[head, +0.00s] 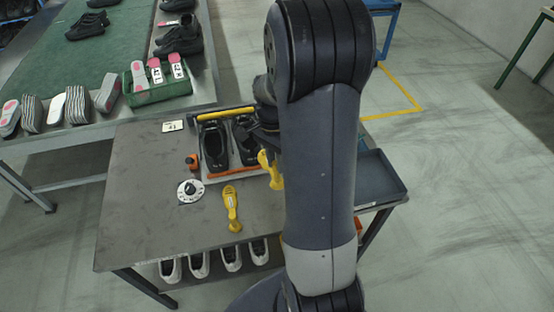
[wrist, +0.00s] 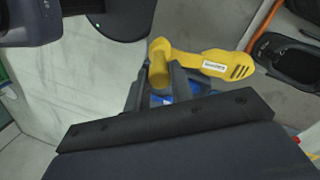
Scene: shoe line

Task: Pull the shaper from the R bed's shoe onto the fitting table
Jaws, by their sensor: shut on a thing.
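My gripper (wrist: 160,82) is shut on a yellow shaper (wrist: 205,63), holding it by its knob end; the sole-shaped end points right in the wrist view. In the head view this shaper (head: 266,162) shows beside my arm, over the right edge of the shoe bed, and my arm hides part of it. The R bed's dark shoe (head: 243,141) is just left of it, partly hidden. The shaper looks clear of the shoes in the wrist view. A second yellow shaper (head: 231,208) lies on the grey fitting table (head: 145,215), in front of the beds.
The other dark shoe (head: 212,150) lies in the left bed. A round white-and-black dial (head: 190,190) and an orange piece (head: 192,161) are left of the beds. A dark tray (head: 380,177) is at the table's right. The table's left part is bare. White shoes (head: 231,256) stand below.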

